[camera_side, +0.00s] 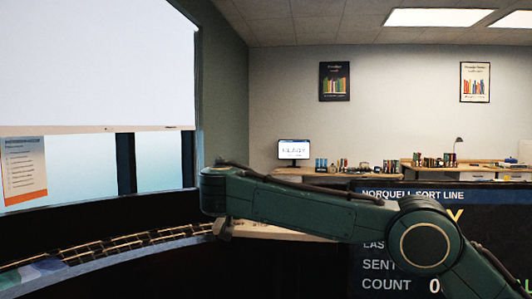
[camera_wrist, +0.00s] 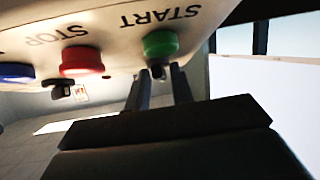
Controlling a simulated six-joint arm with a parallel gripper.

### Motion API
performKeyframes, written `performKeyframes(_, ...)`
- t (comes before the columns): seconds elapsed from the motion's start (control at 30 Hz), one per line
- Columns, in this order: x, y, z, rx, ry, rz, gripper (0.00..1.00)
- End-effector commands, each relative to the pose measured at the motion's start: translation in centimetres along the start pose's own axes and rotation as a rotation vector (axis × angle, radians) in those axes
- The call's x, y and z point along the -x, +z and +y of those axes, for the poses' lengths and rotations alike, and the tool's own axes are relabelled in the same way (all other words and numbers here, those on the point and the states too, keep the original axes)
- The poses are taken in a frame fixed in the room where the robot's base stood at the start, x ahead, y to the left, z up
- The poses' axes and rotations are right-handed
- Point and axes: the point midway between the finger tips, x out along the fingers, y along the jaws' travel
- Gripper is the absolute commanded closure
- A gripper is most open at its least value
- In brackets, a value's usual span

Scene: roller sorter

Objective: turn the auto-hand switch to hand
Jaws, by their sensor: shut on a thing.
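In the wrist view a pale control panel (camera_wrist: 110,25) shows upside down, with the words START and STOP on it. A green button (camera_wrist: 160,43) sits by START and a red button (camera_wrist: 82,60) by STOP. I cannot read a label or a pointer on this knob. In the side view the panel's face and my fingertips cannot be made out.
A blue button (camera_wrist: 17,72) and another dark knob (camera_wrist: 60,90) stand left of the fingers in the wrist view. In the side view a curved roller track (camera_side: 110,245) runs at the left. A dark NORQUELL SORT LINE display (camera_side: 375,270) stands behind my arm.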

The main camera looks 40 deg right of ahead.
Motion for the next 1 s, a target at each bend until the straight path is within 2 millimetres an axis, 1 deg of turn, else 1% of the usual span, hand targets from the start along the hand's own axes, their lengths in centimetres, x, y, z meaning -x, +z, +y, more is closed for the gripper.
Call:
performKeyframes(0.5, 0.15, 0.01, -0.03, -0.026, 0.025, 0.0, 1.0)
performKeyframes(0.53, 0.15, 0.01, -0.03, -0.026, 0.025, 0.0, 0.71)
performKeyframes(0.57, 0.15, 0.02, -0.04, -0.026, 0.025, 0.0, 0.67)
performKeyframes(0.87, 0.15, 0.06, -0.03, -0.025, 0.025, -0.001, 0.67)
performKeyframes(1.0, 0.62, 0.04, -0.07, -0.025, 0.024, -0.001, 0.67)
